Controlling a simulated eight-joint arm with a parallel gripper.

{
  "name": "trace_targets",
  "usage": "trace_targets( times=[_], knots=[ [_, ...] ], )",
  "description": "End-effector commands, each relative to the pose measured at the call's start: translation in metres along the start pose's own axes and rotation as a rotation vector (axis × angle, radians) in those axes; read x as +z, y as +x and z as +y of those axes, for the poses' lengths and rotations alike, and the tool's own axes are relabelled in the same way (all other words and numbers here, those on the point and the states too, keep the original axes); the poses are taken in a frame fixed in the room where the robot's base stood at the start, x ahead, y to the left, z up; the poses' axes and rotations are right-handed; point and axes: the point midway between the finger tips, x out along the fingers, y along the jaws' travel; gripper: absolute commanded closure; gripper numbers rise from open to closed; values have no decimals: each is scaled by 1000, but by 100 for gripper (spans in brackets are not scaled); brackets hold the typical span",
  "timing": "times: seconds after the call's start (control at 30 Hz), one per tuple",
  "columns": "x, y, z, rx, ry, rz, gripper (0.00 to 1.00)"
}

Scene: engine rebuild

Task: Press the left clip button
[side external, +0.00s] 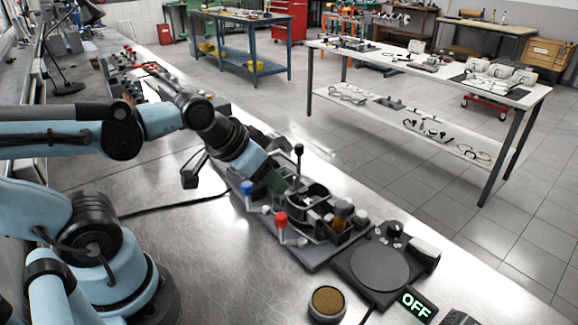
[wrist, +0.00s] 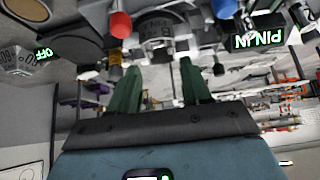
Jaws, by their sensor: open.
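The dark fixture (side external: 318,256) stands on the metal bench, with a blue-knobbed lever (side external: 247,188), a red-knobbed lever (side external: 281,220) and an upright black-knobbed stick (side external: 298,150). A round ring-shaped holder (side external: 306,200) sits in its middle; a grey cylindrical part (wrist: 158,30) shows ahead of the fingers in the wrist view. I cannot tell which part is the left clip button. My gripper (side external: 279,183) is low over the fixture, near the ring holder. In the wrist view its green fingers (wrist: 160,66) are apart with nothing seen between them. Contact with the fixture cannot be told.
A round grey plate unit (side external: 380,268) and a lit "OFF" sign (side external: 415,304) stand right of the fixture. A brown-filled round tin (side external: 327,302) lies in front. A "PIN IN" sign (wrist: 259,40) shows in the wrist view. The bench front-left of the fixture is clear.

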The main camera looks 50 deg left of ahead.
Motion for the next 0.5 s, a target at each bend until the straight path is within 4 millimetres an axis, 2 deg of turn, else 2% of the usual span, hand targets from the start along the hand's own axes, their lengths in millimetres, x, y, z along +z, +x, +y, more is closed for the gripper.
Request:
trace_targets(
  times=[0.03, 0.3, 0.5],
  knots=[
    [0, 0, 0, 0, 0, 0, 60],
    [0, 0, 0, 0, 0, 0, 100],
    [0, 0, 0, 0, 0, 0, 100]
  ],
)
